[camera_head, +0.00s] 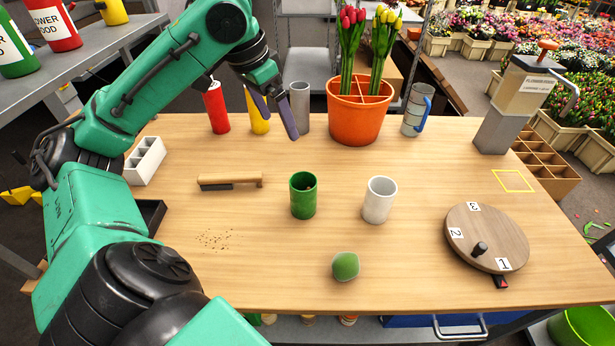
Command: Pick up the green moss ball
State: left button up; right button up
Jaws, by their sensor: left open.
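The green moss ball (345,266) rests on the wooden table near its front edge, a little right of the middle. Nothing touches it. My left gripper (279,116) is open and empty. It hangs over the back part of the table, in front of the yellow bottle and the grey cylinder, well behind and to the left of the ball. My right gripper is not in view.
A green cup (303,195) and a white cup (379,200) stand behind the ball. A round numbered board (485,238) lies to the right. A brush (230,181) lies left, near scattered crumbs (215,239). An orange pot (358,112) with tulips stands at the back.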

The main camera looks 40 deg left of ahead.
aim_at(345, 266)
jog(key=k+l, duration=0.75)
jog(key=l, duration=0.25)
jog(key=k+l, duration=0.4)
jog(key=l, duration=0.1)
